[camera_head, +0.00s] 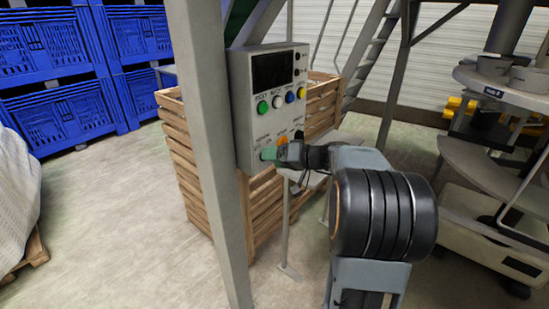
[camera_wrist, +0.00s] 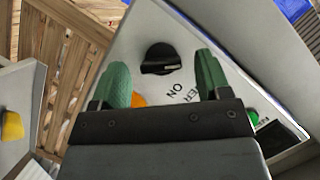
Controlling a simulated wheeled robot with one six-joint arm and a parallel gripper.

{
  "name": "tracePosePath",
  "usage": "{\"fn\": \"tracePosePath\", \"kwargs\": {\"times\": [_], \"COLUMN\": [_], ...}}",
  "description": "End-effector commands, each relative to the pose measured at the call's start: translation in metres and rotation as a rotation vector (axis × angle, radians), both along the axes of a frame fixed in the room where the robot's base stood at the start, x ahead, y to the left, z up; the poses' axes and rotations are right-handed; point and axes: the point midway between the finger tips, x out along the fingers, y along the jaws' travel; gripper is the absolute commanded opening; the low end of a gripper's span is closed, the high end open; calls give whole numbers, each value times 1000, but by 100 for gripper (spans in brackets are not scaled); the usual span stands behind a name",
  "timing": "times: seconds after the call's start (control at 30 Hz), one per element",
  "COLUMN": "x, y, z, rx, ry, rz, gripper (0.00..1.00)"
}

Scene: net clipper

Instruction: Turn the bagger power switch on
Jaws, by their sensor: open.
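The bagger control box (camera_head: 243,118) is a light grey panel on a post in the head view. In the wrist view, a black rotary switch (camera_wrist: 159,58) sits on the white panel face, with upside-down lettering reading "ON" near it. My gripper (camera_head: 274,148) is at the lower part of the panel in the head view. Its two green fingers are spread open in the wrist view (camera_wrist: 161,62), and the switch appears between and slightly beyond their tips. Contact with the switch cannot be told. In the head view my gripper hides the switch.
Green (camera_head: 263,107), white (camera_head: 278,101), blue (camera_head: 290,96) and yellow (camera_head: 301,94) buttons sit higher on the panel, below a dark screen (camera_head: 272,70). A metal post (camera_head: 207,120) stands left of the box. A wooden crate (camera_head: 187,160) is behind; blue bins stand far left.

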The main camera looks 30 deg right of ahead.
Motion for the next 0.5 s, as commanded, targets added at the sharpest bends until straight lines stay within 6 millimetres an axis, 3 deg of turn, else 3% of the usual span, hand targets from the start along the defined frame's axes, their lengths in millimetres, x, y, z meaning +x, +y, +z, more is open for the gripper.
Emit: {"fn": "tracePosePath", "kwargs": {"times": [0.37,0.5], "x": [2,2], "y": [2,2], "z": [-1,-1], "rx": [-1,-1], "ry": [0,0], "rz": [1,1], "gripper": [69,56]}}
